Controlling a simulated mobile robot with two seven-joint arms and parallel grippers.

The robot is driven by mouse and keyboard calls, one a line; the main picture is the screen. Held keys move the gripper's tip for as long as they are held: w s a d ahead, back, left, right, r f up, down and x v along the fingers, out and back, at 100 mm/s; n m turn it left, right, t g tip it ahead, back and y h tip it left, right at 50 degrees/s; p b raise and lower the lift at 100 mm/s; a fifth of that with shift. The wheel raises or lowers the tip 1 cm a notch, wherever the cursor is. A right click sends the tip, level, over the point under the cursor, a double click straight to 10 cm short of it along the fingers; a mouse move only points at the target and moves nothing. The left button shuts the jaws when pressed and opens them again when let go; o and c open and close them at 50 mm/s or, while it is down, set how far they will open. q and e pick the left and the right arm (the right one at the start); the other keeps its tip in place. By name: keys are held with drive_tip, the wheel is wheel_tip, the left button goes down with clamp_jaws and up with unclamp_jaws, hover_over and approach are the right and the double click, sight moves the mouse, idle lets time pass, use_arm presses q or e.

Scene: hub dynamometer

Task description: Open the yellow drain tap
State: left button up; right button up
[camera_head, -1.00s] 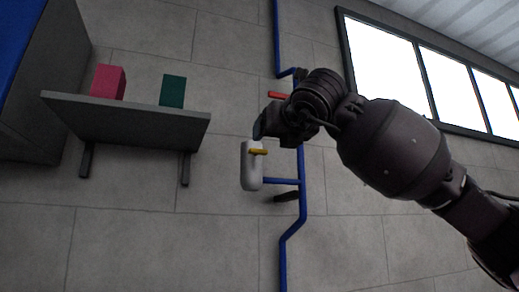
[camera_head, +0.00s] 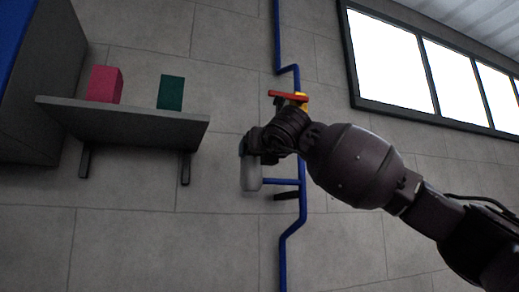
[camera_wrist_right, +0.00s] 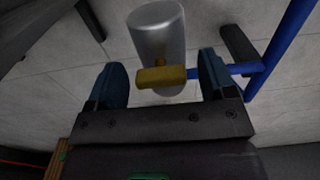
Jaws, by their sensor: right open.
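The yellow drain tap (camera_wrist_right: 162,77) shows in the right wrist view as a short yellow bar in front of a pale translucent bowl (camera_wrist_right: 158,35). My right gripper (camera_wrist_right: 163,85) is open, with one blue-grey finger on each side of the tap and visible gaps to both. I cannot tell contact in depth. In the head view my right gripper (camera_head: 249,147) covers the upper part of the bowl (camera_head: 251,178), and the tap is hidden behind it. My left gripper is not in view.
A blue pipe (camera_head: 283,250) runs up the wall with a side branch to the bowl. A red lever (camera_head: 288,96) on a yellow body sits above my gripper. A grey shelf (camera_head: 120,122) at left holds a pink box (camera_head: 104,84) and a green box (camera_head: 171,92).

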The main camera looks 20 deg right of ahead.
drive_tip(key=c, duration=0.9)
drive_tip(key=shift+c, duration=0.2)
